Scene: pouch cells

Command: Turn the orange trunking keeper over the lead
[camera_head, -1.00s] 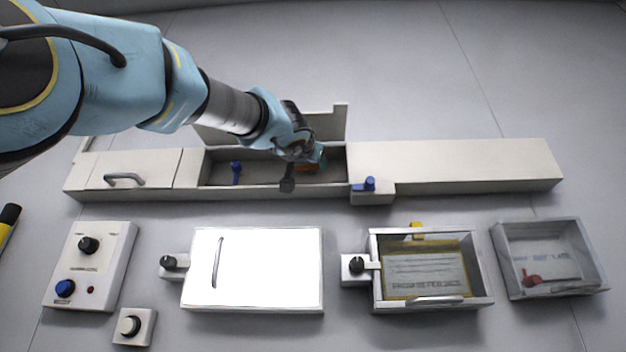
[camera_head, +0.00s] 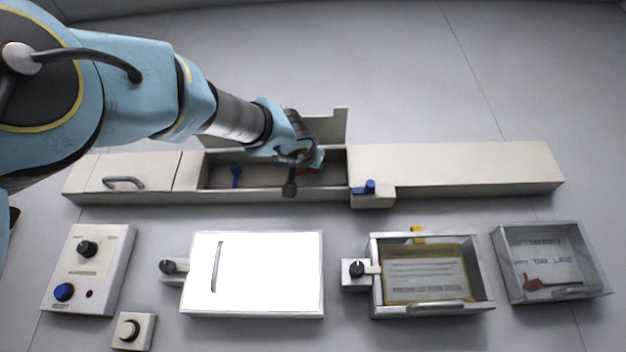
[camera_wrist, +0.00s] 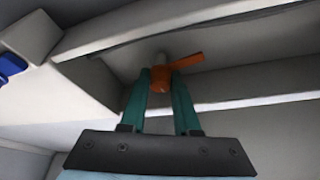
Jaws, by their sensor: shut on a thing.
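The orange trunking keeper (camera_wrist: 184,64) sits in the open section of the long white trunking (camera_head: 460,168). In the wrist view it has a round hub with a flat arm pointing right. My gripper (camera_wrist: 160,78) has its teal fingers closed around the hub. I cannot make out the lead in either view.
A blue keeper (camera_head: 236,175) stands in the channel to the left. A blue latch (camera_head: 364,187) sits on a block at the trunking's front. The raised lid (camera_head: 333,125) stands behind. A white covered box (camera_head: 252,272), an open tray (camera_head: 432,309) and a control panel (camera_head: 88,268) lie in front.

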